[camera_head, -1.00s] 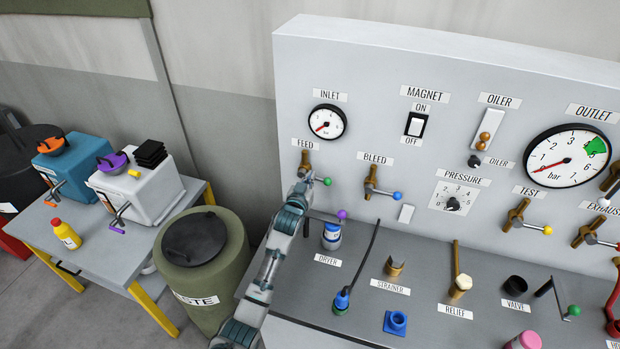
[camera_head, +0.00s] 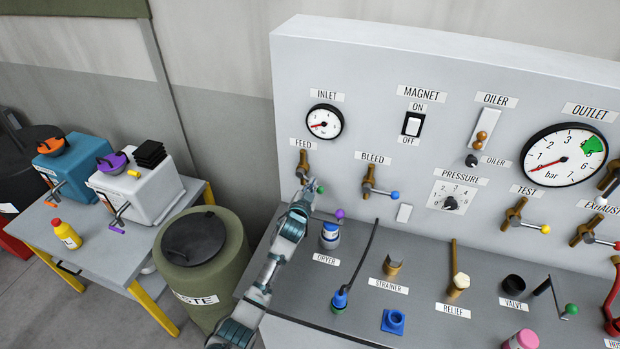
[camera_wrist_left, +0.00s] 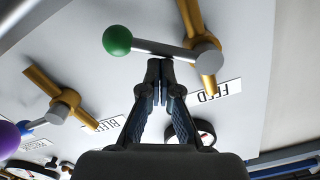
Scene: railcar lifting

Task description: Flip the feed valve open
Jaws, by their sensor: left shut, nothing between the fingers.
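The feed valve is a brass body (camera_head: 302,163) under the FEED label, with a grey lever ending in a green ball (camera_head: 320,190). In the left wrist view the green ball (camera_wrist_left: 118,40) is at the lever's left end and the brass body (camera_wrist_left: 207,62) at its right. My left gripper (camera_wrist_left: 160,64) is shut and empty. Its fingertips are right at the lever, between ball and body; whether they touch it I cannot tell. In the head view my left gripper (camera_head: 304,200) partly covers the valve. My right gripper is not in view.
The bleed valve (camera_head: 369,182) with a blue ball sits right of the feed valve. A purple-knobbed dryer (camera_head: 330,236) and a cable stand on the shelf below. The inlet gauge (camera_head: 324,122) is above. A waste bin (camera_head: 205,260) stands left of the panel.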

